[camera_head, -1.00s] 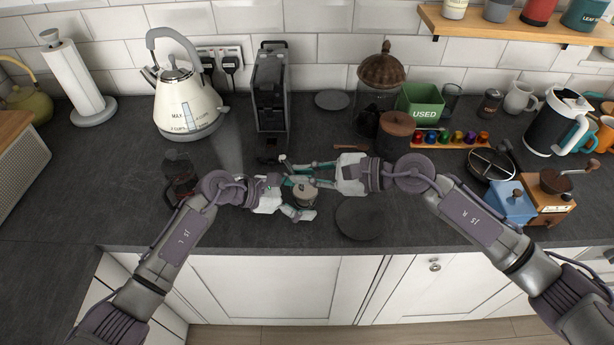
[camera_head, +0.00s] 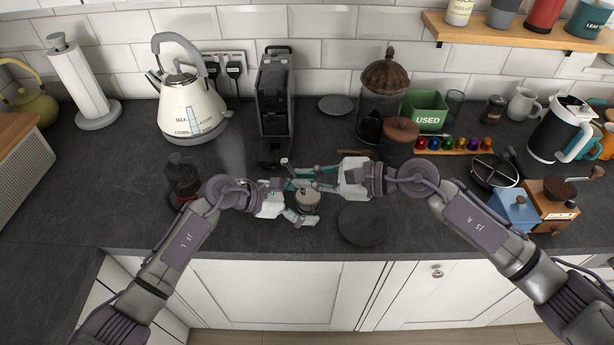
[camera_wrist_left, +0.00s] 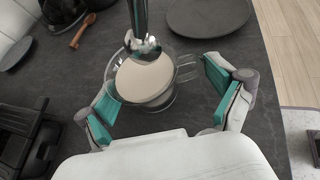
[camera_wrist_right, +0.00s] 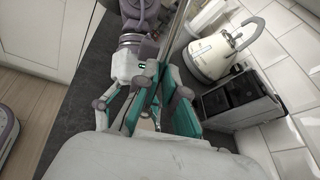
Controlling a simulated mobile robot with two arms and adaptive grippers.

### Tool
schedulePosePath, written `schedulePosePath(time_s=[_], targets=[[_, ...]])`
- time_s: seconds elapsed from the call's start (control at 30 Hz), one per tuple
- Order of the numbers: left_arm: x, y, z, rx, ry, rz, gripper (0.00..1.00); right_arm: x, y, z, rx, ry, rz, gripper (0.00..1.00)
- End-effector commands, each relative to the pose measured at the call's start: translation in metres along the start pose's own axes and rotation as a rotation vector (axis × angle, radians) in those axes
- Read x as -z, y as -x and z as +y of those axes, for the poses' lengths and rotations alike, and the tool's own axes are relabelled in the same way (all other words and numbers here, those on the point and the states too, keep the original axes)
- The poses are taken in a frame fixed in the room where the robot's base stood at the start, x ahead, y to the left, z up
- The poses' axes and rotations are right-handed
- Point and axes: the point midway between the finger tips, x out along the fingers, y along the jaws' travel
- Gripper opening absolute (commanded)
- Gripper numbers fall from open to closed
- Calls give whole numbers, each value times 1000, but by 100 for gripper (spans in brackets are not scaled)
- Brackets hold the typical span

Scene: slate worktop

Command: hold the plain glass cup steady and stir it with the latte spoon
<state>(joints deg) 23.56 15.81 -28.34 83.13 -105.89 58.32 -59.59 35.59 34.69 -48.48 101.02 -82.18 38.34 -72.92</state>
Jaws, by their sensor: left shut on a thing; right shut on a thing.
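The glass cup (camera_head: 308,203) stands on the worktop and holds a pale beige drink. In the left wrist view the cup (camera_wrist_left: 147,82) shows its clear handle toward the right. My left gripper (camera_head: 297,204) is shut around the cup, with teal pads on either side. My right gripper (camera_head: 306,179) is just behind and above the cup, shut on the latte spoon. The spoon's metal shaft (camera_wrist_right: 176,38) rises steeply from between its fingers. In the left wrist view the spoon (camera_wrist_left: 146,44) is over the cup near the far rim. I cannot tell whether it dips into the drink.
A dark round plate (camera_head: 361,224) lies right of the cup. A black coffee machine (camera_head: 274,95) stands behind, with a cream kettle (camera_head: 193,107) left of it. A glass press (camera_head: 181,178) stands near my left arm. A lidded canister (camera_head: 398,143) stands behind my right arm.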

Motion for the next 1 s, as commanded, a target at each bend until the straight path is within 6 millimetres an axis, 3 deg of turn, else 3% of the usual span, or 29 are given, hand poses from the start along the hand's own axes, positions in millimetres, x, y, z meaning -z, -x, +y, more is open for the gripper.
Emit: schedulePosePath(time_s=[0.6,1.0], targets=[[0,0,0,0,0,1,74,-43,13,-18,0,2,0,0],[0,0,0,0,0,1,74,-45,14,-18,0,0,0,0]])
